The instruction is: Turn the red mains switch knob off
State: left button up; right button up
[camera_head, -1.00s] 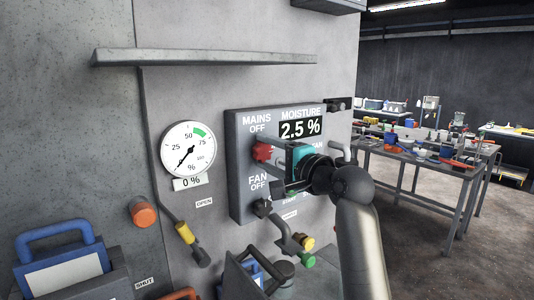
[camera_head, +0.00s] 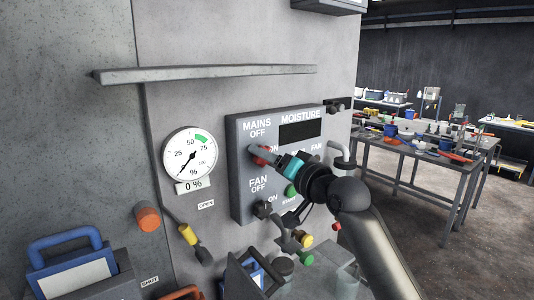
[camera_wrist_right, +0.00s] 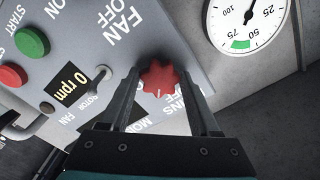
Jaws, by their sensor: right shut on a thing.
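The red mains switch knob (camera_head: 261,161) sits on the grey control panel (camera_head: 237,197), below the words MAINS OFF in the head view. My right gripper (camera_head: 257,155) is shut on it, with the fingers partly hiding it there. In the right wrist view the lobed red knob (camera_wrist_right: 160,79) sits between the two fingertips (camera_wrist_right: 158,80). The moisture display (camera_head: 300,132) is dark and blank. My left gripper is not in view.
A round gauge (camera_head: 190,154) reading 0 % is left of the panel. The fan knob (camera_head: 262,209) is below, and a green button (camera_head: 291,191) is near my right gripper. A grey ledge (camera_head: 205,73) juts out above. Workbenches stand at the right.

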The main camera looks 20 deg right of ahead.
jog(key=shift+r+n+p, duration=0.1)
jog(key=shift+n+p, duration=1.3)
jog(key=shift+n, duration=2.9)
jog(key=o, duration=1.4)
jog(key=shift+c, duration=0.2)
jog(key=b+v, duration=0.3)
jog(key=v, duration=1.2)
jog(key=shift+s+b, duration=0.15)
jog(key=shift+b, duration=0.2)
